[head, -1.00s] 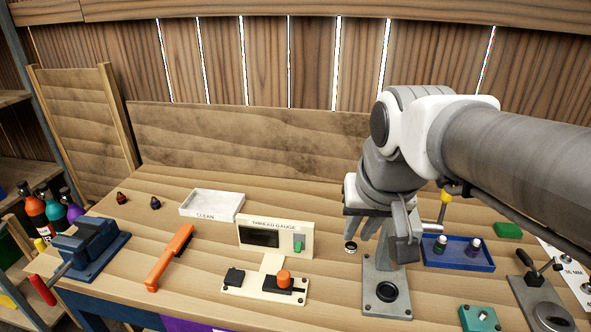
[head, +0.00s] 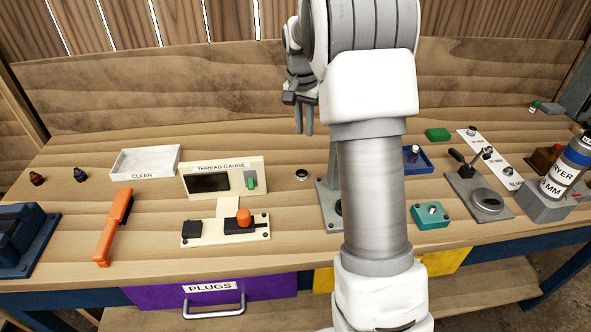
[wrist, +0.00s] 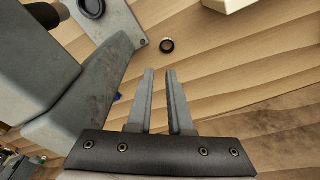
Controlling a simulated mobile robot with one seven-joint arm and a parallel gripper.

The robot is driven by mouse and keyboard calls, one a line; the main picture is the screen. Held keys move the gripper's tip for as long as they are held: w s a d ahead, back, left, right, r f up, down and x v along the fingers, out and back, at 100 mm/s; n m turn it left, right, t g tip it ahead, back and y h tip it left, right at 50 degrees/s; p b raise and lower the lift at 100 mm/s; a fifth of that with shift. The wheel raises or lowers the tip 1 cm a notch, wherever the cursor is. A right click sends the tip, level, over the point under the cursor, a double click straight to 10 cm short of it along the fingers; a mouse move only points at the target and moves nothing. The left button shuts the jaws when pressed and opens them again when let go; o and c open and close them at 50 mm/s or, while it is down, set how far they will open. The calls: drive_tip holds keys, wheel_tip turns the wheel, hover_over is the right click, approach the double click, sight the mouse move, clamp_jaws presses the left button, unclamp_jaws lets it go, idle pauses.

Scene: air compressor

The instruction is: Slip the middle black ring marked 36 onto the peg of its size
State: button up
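A small black ring (head: 302,174) with a light inside lies on the bench left of the grey stand. It also shows in the wrist view (wrist: 167,45), beyond my fingertips. I cannot read a 36 on it. A white strip (head: 498,165) with small upright parts and labels lies at the right of the bench. These may be pegs, but their sizes are unreadable here. My gripper (head: 303,131) is raised over the back of the bench, fingers pointing down. In the wrist view my gripper (wrist: 160,72) has a narrow gap between its fingers, with nothing between them.
The grey stand (head: 327,200) is partly hidden behind my arm. A thread gauge (head: 222,180), a white CLEAN tray (head: 145,161) and an orange-handled tool (head: 115,228) are to the left. A teal block (head: 430,214) and a grey lever device (head: 478,195) are to the right.

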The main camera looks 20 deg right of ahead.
hover_over(306, 175)
drive_tip(key=s, duration=0.1)
drive_tip(key=f, duration=1.1)
drive_tip(key=shift+a, duration=0.35)
drive_tip(key=shift+w+d+f, duration=0.1)
drive_tip(key=shift+w+f, duration=0.05)
drive_tip(key=shift+f, duration=0.95)
drive_tip(key=shift+w+d+f, duration=0.15)
drive_tip(key=shift+w+f, duration=0.05)
drive_tip(key=shift+f, duration=0.85)
drive_tip(key=shift+w+d+f, duration=0.1)
drive_tip(key=shift+w+f, duration=0.05)
drive_tip(key=shift+f, duration=0.95)
clamp_jaws()
